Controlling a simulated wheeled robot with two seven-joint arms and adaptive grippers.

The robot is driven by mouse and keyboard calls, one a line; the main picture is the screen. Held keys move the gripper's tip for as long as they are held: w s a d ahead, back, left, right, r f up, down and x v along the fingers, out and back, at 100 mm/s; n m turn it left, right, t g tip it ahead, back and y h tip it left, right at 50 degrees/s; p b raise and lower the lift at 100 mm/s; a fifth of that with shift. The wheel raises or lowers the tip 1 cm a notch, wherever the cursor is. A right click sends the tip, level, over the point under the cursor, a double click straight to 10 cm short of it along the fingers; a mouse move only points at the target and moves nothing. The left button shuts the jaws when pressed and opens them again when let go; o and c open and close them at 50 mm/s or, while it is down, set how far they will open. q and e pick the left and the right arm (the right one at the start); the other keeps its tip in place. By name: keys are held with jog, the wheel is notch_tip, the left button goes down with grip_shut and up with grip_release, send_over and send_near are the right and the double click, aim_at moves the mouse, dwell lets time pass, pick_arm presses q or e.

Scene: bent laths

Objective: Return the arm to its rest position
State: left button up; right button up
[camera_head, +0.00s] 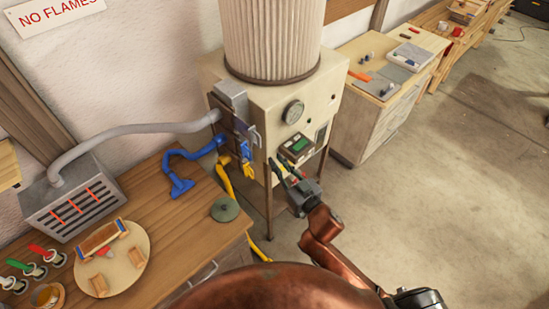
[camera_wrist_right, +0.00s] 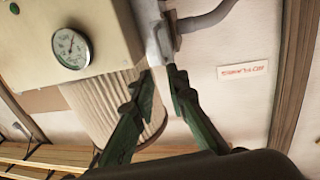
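My right arm (camera_head: 322,228) comes in at the lower right of the head view, raised in front of the cream machine cabinet (camera_head: 262,105). My right gripper (camera_head: 281,168) is in front of the cabinet, by its small panel with a green display (camera_head: 297,147). In the right wrist view the two green fingers (camera_wrist_right: 159,72) stand apart at the tips, with nothing held between them. Whether the fingers touch the cabinet is unclear, but the wrist view suggests a gap. My left gripper shows in neither view.
A wooden bench (camera_head: 180,238) at left carries a grey slotted box (camera_head: 72,196), a round board (camera_head: 128,270) with a lath piece, a blue tool (camera_head: 180,187) and a green disc (camera_head: 225,209). The floor (camera_head: 440,200) at right is clear.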

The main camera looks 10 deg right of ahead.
dwell(0.4)
